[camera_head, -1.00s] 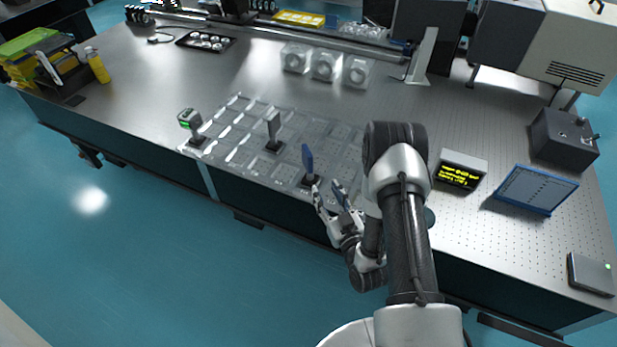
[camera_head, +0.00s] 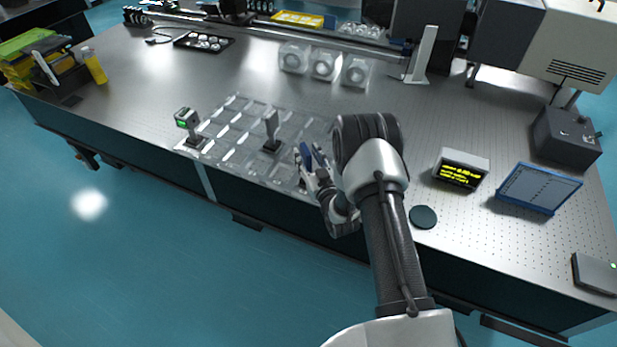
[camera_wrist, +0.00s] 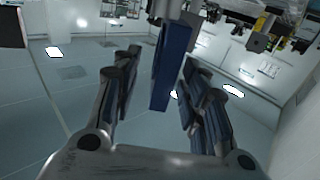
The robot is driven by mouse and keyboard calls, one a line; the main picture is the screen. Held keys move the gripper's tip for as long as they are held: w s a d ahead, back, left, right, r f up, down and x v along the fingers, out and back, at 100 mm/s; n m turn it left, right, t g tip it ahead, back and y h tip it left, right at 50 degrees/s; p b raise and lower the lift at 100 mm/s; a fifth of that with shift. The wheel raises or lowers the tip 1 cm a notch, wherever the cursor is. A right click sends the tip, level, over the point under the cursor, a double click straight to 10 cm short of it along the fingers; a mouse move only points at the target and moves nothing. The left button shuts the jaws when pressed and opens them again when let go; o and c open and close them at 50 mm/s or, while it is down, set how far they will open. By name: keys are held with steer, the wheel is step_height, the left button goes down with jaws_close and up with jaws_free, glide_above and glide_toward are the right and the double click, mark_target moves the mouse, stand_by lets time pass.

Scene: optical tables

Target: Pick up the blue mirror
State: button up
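The blue mirror (camera_head: 306,156) stands upright on a dark base at the front of the clear gridded tray (camera_head: 228,163). In the wrist view the blue mirror (camera_wrist: 172,65) is a narrow blue plate between the two finger pads, with a visible gap on either side. My gripper (camera_head: 309,165) is open around the mirror. In the wrist view my gripper (camera_wrist: 160,95) shows its fingers apart, not touching the plate. The mirror's base is partly hidden by my gripper in the head view.
A grey upright plate (camera_head: 271,127) on a base and a small green-lit device (camera_head: 187,122) stand left of the mirror. Clear fan-like boxes (camera_head: 323,64) stand behind. A yellow-text display (camera_head: 461,169), a blue-framed tablet (camera_head: 539,187) and a dark disc (camera_head: 423,217) are to the right.

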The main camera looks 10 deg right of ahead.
steer(key=shift+w+a, duration=0.15)
steer(key=shift+w, duration=0.65)
steer(key=shift+c, duration=0.4)
jaws_close()
steer(key=shift+r, duration=0.1)
